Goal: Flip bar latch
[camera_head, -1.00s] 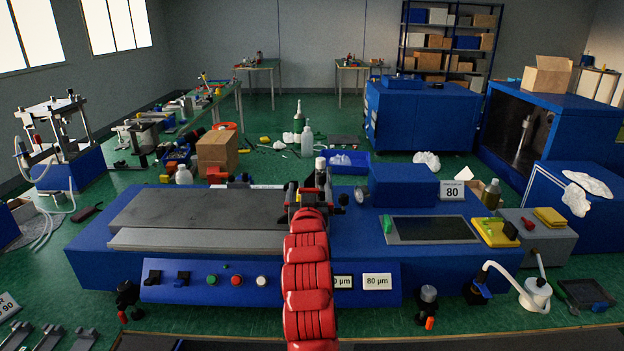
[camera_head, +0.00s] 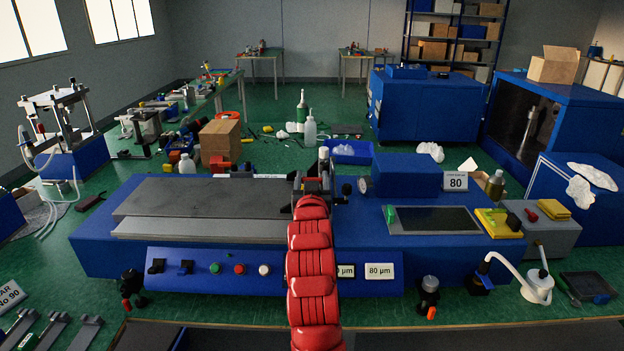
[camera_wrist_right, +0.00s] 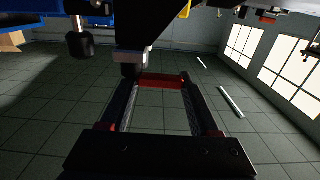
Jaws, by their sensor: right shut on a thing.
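The blue press (camera_head: 200,262) spans the middle of the bench in the head view. Near its centre stands a dark clamp mechanism with a pale-topped post (camera_head: 323,158) and a black knob (camera_head: 347,189). My red right arm reaches up from the bottom centre, and its gripper (camera_head: 311,190) is at this mechanism; the arm hides much of it. In the right wrist view, the two fingers reach forward around a red crosspiece (camera_wrist_right: 161,82), seemingly part of the bar latch, under a dark part (camera_wrist_right: 130,60). The exact contact is in shadow. My left gripper is not in view.
A grey plate (camera_head: 200,205) lies on the press left of my arm. A dark screen (camera_head: 435,220) and an "80" sign (camera_head: 455,181) are to the right. Buttons line the front panel. A squeeze bottle (camera_head: 310,134) and a cardboard box (camera_head: 219,141) stand behind.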

